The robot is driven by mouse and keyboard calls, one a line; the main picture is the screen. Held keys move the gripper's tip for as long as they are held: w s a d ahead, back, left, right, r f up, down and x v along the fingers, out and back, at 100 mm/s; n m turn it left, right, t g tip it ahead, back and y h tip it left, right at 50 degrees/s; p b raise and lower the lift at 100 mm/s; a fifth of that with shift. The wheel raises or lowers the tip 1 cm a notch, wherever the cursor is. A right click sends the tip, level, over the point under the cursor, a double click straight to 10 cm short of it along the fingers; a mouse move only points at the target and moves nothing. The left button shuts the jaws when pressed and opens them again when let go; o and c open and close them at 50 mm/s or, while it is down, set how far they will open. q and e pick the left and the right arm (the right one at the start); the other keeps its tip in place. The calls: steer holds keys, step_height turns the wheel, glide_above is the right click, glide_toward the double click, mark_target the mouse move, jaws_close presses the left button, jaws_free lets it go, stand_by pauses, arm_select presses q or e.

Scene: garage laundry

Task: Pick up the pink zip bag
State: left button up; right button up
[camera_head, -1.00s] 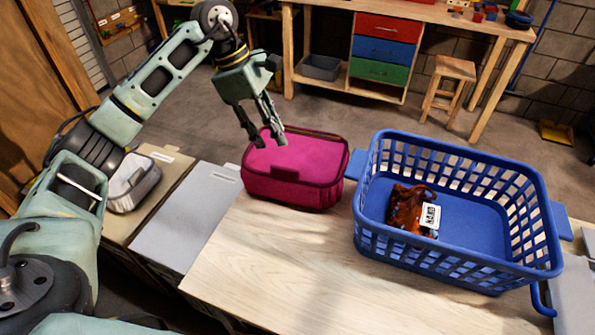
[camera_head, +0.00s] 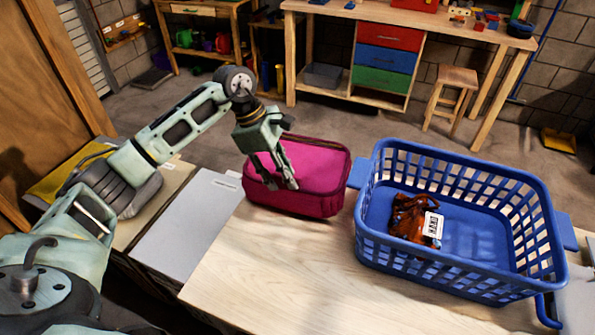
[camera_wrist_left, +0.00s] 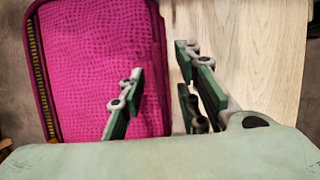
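The pink zip bag (camera_head: 320,164) rests on the wooden tabletop, left of the blue basket, with a dark trim along its edge. My left gripper (camera_head: 282,187) is at the bag's near side, pointing down, with its two fingers apart. In the left wrist view, the bag (camera_wrist_left: 95,55) fills the left part. There the gripper (camera_wrist_left: 160,60) is open, one finger over the bag and the other past its edge over the wood. I cannot tell whether either finger touches the bag. My right gripper is not in view.
A blue basket (camera_head: 545,235) stands close to the bag's right, holding a reddish-brown item (camera_head: 408,217) with a white label. The wooden tabletop (camera_head: 270,270) is clear in front. A grey panel (camera_head: 190,230) lies left of it. A workbench (camera_head: 340,10) stands behind.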

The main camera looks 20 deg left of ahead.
arm_select(q)
steer(key=shift+d+f, duration=0.1)
steer(key=shift+f, duration=0.15)
jaws_close()
stand_by(0.4)
